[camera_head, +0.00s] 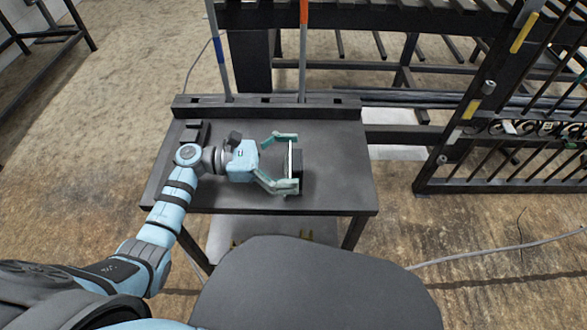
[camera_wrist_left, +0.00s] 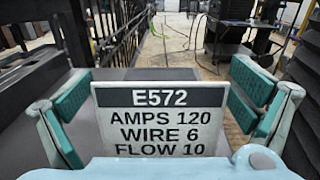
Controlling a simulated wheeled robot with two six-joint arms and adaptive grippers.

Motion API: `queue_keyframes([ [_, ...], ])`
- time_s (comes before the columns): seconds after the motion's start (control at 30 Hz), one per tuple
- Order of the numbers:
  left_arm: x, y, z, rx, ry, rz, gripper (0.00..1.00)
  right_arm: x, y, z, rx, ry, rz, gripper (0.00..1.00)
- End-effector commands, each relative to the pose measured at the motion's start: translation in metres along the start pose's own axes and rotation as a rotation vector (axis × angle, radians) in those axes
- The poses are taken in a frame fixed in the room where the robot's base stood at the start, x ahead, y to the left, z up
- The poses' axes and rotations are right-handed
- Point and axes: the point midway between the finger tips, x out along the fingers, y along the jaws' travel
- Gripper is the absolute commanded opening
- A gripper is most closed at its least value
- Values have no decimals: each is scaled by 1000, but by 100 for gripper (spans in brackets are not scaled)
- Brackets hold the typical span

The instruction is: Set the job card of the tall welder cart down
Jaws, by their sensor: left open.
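The job card (camera_wrist_left: 160,120) stands upright in the left wrist view and reads E572, AMPS 120, WIRE 6, FLOW 10. In the head view the card (camera_head: 290,158) shows nearly edge-on as a thin pale strip on the dark table (camera_head: 235,198), with a dark block against its right side. My left gripper (camera_head: 283,161) is open, with one finger beyond each side edge of the card. In the left wrist view both fingers appear apart from the card. The card's lower edge is hidden there by the gripper body. My right gripper is not in view.
A small dark slotted block (camera_head: 195,133) stands on the table's left part, close to my left arm. A raised ledge (camera_head: 265,107) runs along the table's back, with two upright poles behind it. A black metal gate (camera_head: 500,100) stands at right. The table's right end is clear.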

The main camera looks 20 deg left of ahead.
Motion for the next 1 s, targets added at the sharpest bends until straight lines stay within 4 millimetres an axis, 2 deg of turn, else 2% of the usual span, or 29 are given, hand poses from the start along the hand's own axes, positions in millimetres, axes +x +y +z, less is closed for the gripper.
queue_keyframes([
  [0.07,0,0,0,0,0,-1,97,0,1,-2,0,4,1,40],
  [0.27,1,0,0,0,-1,-2,65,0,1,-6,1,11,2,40],
  [0.33,1,0,0,0,-1,-3,63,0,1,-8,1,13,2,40],
  [0.37,1,0,0,0,-1,-3,58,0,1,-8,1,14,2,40],
  [0.53,1,0,1,1,-1,-3,58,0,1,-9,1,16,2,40],
  [0.67,1,0,11,2,-1,-3,58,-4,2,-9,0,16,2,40],
  [0.77,1,0,29,4,-1,-4,58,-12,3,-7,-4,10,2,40],
  [0.83,1,0,48,5,-1,-4,58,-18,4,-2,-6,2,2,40],
  [1.0,1,0,115,7,-1,-3,58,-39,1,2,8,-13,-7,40],
])
